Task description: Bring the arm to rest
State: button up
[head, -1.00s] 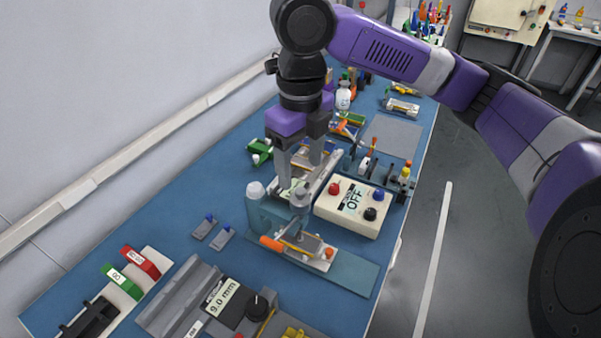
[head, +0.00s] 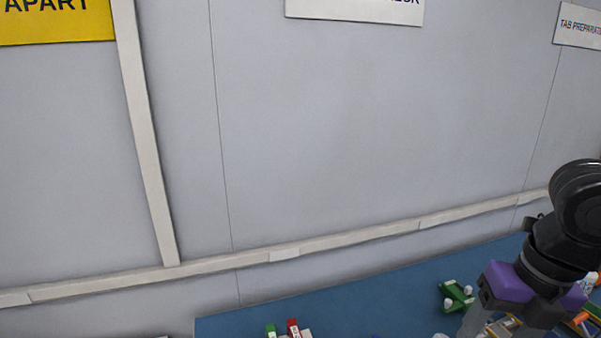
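My gripper (head: 503,328) shows at the lower right of the head view, on the black wrist and purple palm of my arm. It points down over the blue bench. Its two grey fingers stand apart, with a gap between them through which small parts on the bench show. The fingertips are cut off by the bottom edge of the picture. I see nothing held in the visible part of the gap.
The blue bench (head: 350,305) runs along a grey wall with a pale rail (head: 350,240). A green fixture (head: 456,296) lies just left of my gripper. Small green (head: 271,330) and red (head: 293,328) blocks show at the bottom edge. The bench's back strip between is clear.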

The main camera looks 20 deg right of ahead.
jog(key=w+a+r+m+t+y, duration=0.2)
jog(key=w+a+r+m+t, duration=0.25)
jog(key=w, duration=0.25)
jog(key=w+a+r+m+t+y, duration=0.2)
jog(key=w+a+r+m+t, duration=0.1)
jog(key=w+r+t, duration=0.3)
notch_tip(320, 180, up, 13)
jog(key=w+a+m+t+y, duration=0.1)
jog(key=w+a+m+t, duration=0.2)
jog(key=m+t, duration=0.75)
jog(key=s+d+f+m+h, duration=0.3)
jog(key=s+f+m+h, duration=0.95)
jog(key=f+m, duration=0.5)
jog(key=s+a+f+n+g+y, duration=0.2)
jog(key=s+a+f, duration=0.3)
jog(key=s+f, duration=0.4)
jog(key=s+a+f+n+g+y, duration=0.3)
jog(key=s+a+f+g+y, duration=0.2)
jog(key=s+f, duration=0.5)
jog(key=s, duration=0.6)
jog(key=shift+s+f+g, duration=0.15)
jog(key=shift+f+g, duration=0.15)
